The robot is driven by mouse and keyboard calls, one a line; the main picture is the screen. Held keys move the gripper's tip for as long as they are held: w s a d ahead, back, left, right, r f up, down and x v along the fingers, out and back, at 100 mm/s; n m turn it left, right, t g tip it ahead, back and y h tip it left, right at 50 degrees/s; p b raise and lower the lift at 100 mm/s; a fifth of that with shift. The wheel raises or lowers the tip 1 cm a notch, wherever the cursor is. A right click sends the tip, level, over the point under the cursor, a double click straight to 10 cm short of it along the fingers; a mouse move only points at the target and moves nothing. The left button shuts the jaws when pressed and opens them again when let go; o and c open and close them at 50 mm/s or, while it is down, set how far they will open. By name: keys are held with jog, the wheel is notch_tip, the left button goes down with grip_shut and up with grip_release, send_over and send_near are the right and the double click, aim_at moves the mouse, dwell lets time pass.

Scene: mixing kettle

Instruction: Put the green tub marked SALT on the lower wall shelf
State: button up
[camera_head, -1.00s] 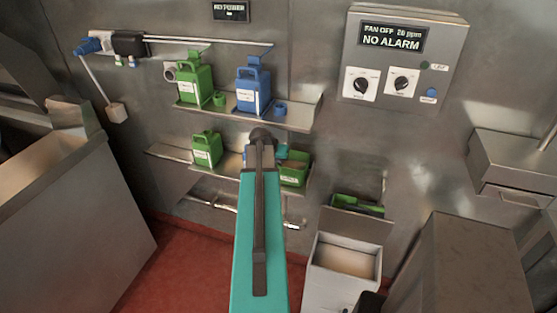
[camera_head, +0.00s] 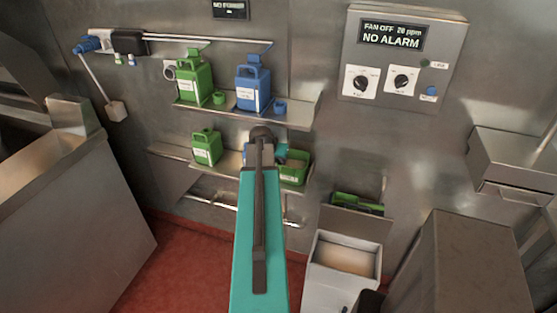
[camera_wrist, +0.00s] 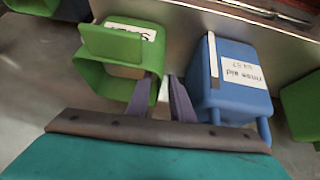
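The green tub (camera_wrist: 130,85), with an upside-down label that seems to read SALT, is at upper left in the wrist view. In the head view the green tub (camera_head: 294,172) sits at the right end of the lower wall shelf (camera_head: 172,152), partly behind my arm. My gripper (camera_wrist: 162,78) has its two fingers a little apart, with a gap between the tips. The left finger overlaps the tub and the right finger is outside it, by its side wall. I cannot tell whether they touch the wall. My arm hides the gripper's fingers in the head view.
A blue rinse aid jug (camera_wrist: 237,85) stands close beside my right finger. A green jug (camera_head: 206,149) is farther left on the lower shelf. The upper shelf (camera_head: 300,115) holds a green jug and a blue jug. An open bin (camera_head: 345,240) stands below right.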

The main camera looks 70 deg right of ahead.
jog(key=shift+r, duration=0.15)
jog(key=b+v, duration=0.3)
jog(key=v, duration=0.9)
jog(key=shift+w+a, duration=0.1)
dwell(0.8)
